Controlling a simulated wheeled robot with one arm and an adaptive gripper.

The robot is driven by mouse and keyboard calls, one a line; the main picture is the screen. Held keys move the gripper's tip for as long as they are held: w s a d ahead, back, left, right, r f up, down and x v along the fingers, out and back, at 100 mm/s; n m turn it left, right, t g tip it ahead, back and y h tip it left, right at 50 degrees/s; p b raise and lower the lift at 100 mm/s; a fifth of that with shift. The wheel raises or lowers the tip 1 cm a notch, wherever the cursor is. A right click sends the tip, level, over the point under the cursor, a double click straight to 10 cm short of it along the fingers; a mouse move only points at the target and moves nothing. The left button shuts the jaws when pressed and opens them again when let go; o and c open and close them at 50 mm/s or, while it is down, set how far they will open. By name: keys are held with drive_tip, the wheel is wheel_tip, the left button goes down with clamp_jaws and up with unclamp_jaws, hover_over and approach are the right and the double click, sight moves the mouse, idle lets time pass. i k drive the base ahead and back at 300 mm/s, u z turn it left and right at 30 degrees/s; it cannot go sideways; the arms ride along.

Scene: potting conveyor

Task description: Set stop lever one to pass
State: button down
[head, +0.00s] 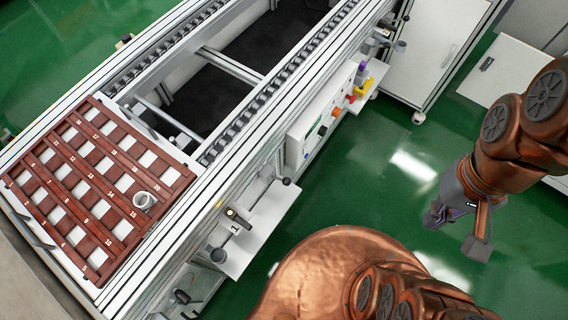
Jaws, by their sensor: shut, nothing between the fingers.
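A white plate (262,222) with a dark mark that looks like a 1 juts from the conveyor's near side. On it is a small dark lever-like part (236,217) with a pale yellow spot, beside the mark; I take it for stop lever one, but its setting cannot be read. A dark ball knob (286,181) stands at the plate's far corner and a grey round knob (218,255) at its near corner. My gripper (455,230) is at the right over the green floor, shut and empty, well apart from the plate.
A control box (312,125) with coloured knobs and a second white plate (366,88) line the conveyor's side. Open green floor (400,170) lies between conveyor and gripper.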

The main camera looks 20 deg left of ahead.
sight(286, 180)
drive_tip(key=k, duration=1)
drive_tip(key=u, duration=1.9)
drive_tip(key=i, duration=0.5)
